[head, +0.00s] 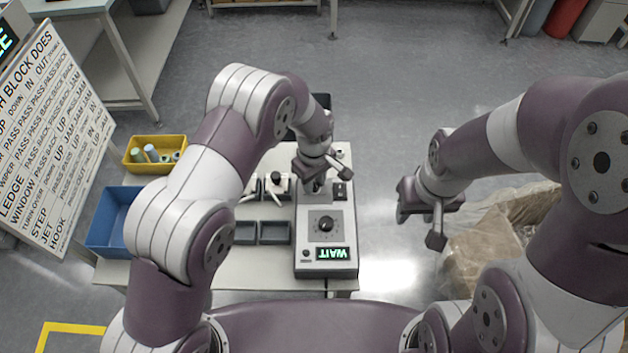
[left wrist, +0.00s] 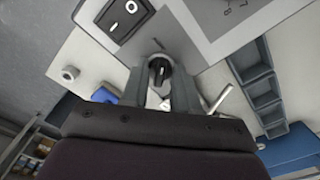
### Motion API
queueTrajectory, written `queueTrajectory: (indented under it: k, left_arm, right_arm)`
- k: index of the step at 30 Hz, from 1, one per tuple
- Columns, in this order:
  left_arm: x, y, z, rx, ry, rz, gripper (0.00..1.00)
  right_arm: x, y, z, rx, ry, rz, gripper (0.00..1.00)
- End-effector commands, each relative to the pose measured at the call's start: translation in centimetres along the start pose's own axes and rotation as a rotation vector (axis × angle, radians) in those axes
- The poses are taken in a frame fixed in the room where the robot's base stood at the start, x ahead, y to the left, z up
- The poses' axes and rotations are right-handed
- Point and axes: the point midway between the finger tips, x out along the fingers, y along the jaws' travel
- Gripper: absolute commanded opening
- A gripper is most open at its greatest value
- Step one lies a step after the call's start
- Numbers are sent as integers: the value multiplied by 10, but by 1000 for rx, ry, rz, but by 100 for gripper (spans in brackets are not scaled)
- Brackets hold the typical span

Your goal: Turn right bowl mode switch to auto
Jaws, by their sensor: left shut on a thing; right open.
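The mode switch, a small black rotary knob (left wrist: 160,71) with a pale pointer line, sits on a grey control box panel (left wrist: 200,40) in the left wrist view. The pointer runs roughly along the fingers; its setting label is not readable. My left gripper (left wrist: 160,88) is shut on the knob, one finger on each side. In the head view my left gripper (head: 317,184) is over the far end of the control box (head: 310,245) and hides the knob. My right gripper (head: 422,216) is open and empty, right of the box above the floor.
The box carries a rocker switch (left wrist: 123,15), a round dial (head: 325,225) and a lit display (head: 322,254) reading WAIT. Grey bins (head: 274,233), a blue bin (head: 112,220) and a yellow bin (head: 135,165) stand left. A wrapped pile (head: 490,250) lies right.

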Motion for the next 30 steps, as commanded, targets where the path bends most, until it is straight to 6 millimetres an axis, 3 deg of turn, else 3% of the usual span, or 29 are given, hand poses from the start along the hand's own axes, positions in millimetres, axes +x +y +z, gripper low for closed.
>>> queueTrajectory:
  k: [9, 25, 26, 27, 30]
  left_arm:
    - [-4, 3, -2, -106, 5, 10, 0]
    - [-4, 3, -2, -127, 5, 11, 0]
    - [-4, 3, -2, -127, 5, 11, 39]
    - [-4, 3, -2, -126, 4, 10, 52]
    - [-3, 2, -1, -126, 3, 7, 55]
  right_arm:
    - [2, 0, 0, 0, 0, 0, 43]
    - [2, 0, 0, 0, 0, 0, 43]
    - [2, 0, 0, 0, 0, 0, 43]
    - [2, 0, 0, 0, 0, 0, 43]
    - [2, 0, 0, 0, 0, 0, 43]
